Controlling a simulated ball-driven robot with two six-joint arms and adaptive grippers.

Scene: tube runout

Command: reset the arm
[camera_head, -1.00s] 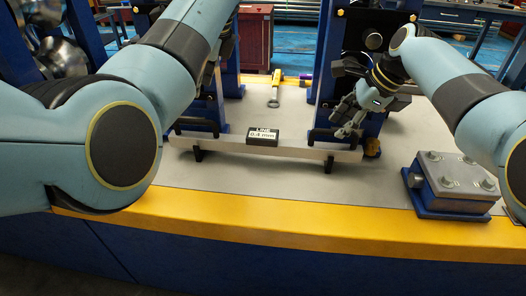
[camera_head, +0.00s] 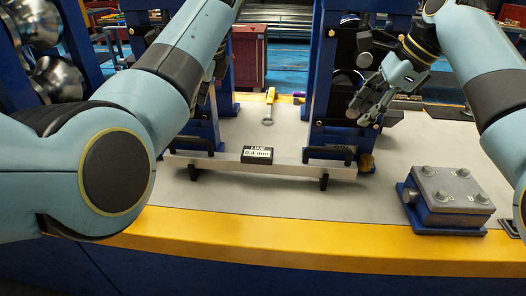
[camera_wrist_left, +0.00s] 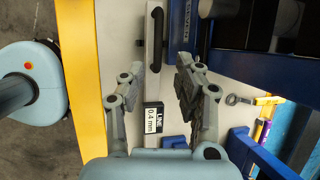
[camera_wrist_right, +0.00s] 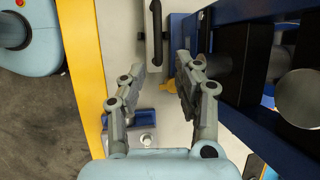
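My right gripper (camera_head: 370,104) hangs in front of the right blue stand, above the table and clear of the bar's right end. In the right wrist view (camera_wrist_right: 162,72) its two fingers are apart with nothing between them. My left gripper is mostly hidden behind my left arm in the head view. In the left wrist view (camera_wrist_left: 160,78) its fingers are apart and empty, above the straight bar (camera_head: 287,168). The bar carries a label block (camera_head: 257,155) reading "LINE 0.4 mm" and two black handles; the block also shows in the left wrist view (camera_wrist_left: 153,118).
Blue stands (camera_head: 335,75) rise close to both grippers. A blue-based metal block (camera_head: 450,198) with bolts sits at the right. A wrench (camera_head: 269,105) lies behind the bar. The yellow front edge (camera_head: 290,250) is clear.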

